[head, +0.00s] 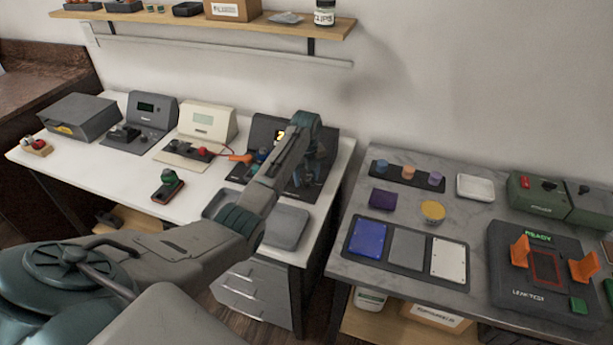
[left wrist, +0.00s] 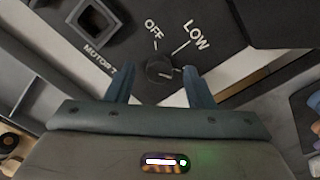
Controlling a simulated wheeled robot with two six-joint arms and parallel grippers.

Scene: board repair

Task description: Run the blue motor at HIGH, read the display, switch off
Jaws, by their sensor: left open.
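My left gripper (head: 308,178) is over the dark motor station (head: 262,130) at the right end of the white bench. The labels OFF and LOW are visible beside the knob; no HIGH label shows. A light mark on the knob points right, away from OFF. A small blue part (head: 263,155) shows beside my arm. My right gripper is not in view.
A cream meter (head: 208,120) with a red lead and a grey instrument (head: 152,108) stand left of the station. A grey tray (head: 287,228) lies at the bench's front. A marble table with a tester (head: 541,270) stands at right, across a gap.

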